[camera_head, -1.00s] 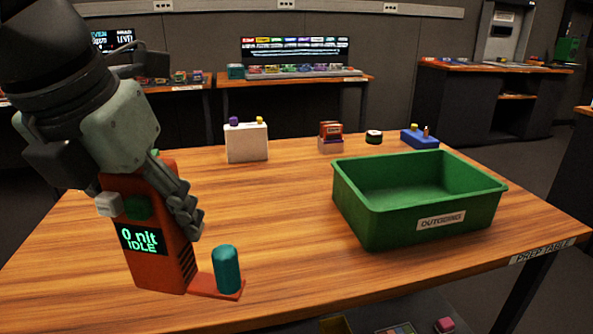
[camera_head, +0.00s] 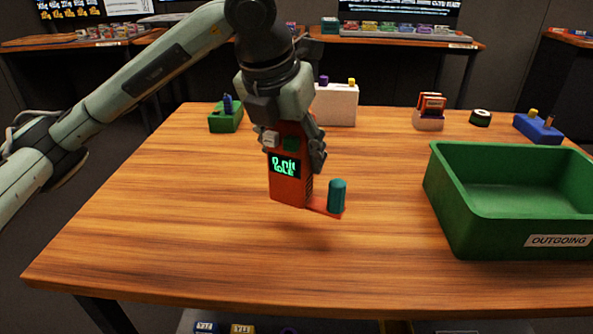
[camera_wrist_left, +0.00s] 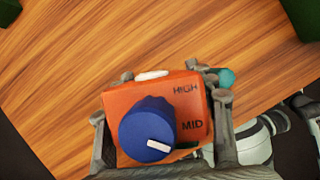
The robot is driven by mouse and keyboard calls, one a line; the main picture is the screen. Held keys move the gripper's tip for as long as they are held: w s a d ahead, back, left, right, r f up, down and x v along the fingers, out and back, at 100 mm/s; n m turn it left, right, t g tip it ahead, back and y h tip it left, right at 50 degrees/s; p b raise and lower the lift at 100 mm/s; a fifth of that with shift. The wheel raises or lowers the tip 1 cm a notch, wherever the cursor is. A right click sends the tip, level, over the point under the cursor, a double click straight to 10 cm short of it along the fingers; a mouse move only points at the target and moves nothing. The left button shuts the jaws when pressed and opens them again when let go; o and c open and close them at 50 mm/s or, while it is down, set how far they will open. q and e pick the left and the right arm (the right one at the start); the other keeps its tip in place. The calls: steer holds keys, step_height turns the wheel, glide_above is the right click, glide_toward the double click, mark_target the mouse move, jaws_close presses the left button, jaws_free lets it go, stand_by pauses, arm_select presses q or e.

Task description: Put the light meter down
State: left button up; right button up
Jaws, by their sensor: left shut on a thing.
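A shadow lies on the table below the meter, which appears held a little above the wood. In the left wrist view, the meter's top (camera_wrist_left: 160,115) shows a blue knob and the words HIGH and MID between the fingers.
The wooden table (camera_head: 150,240) is clear left of and in front of the meter. A green OUTGOING bin (camera_head: 480,228) stands at right. Along the back are a green block (camera_head: 225,120), a white box (camera_head: 336,105), a small card holder (camera_head: 429,118) and a blue block (camera_head: 538,128).

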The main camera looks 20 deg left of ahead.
mark_target(295, 174)
arm_select(q)
steer(key=shift+w+f, duration=0.2)
steer(key=shift+w, duration=0.05)
step_height(295, 174, down, 3)
steer(key=shift+f, duration=0.4)
arm_select(e)
steer(key=shift+s+f, duration=0.15)
steer(key=shift+f, duration=0.6)
arm_select(q)
steer(key=shift+f, duration=0.1)
steer(key=o, duration=1.3)
arm_select(e)
steer(key=shift+w+r, duration=0.2)
steer(key=shift+r, duration=0.35)
